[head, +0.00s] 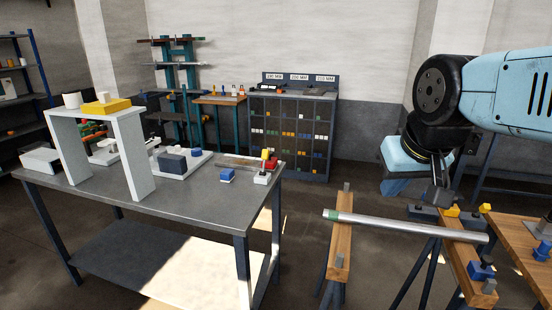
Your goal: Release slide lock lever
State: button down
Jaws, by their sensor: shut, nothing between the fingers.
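The bender stands on the grey metal table (205,205) at left. It has a white frame (128,135) with a yellow block (106,107) and a white knob on top. Behind the frame are a white plate (187,172) with a dark block (172,163) and some red and green parts. A small white block with red and yellow pieces (266,165) sits at the table's right end. I cannot tell which part is the slide lock lever. My gripper (440,203) is at the right, pointing down, shut and empty, far from the bender.
A metal tube (405,226) lies across two wooden-topped trestles (340,240) below my gripper. A wooden bench (530,250) is at far right. A blue block (227,175) sits on the metal table. A parts cabinet (290,130) stands behind. Open floor separates table and trestles.

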aim_at(264, 154)
jog(key=i, duration=0.85)
jog(key=u, duration=0.05)
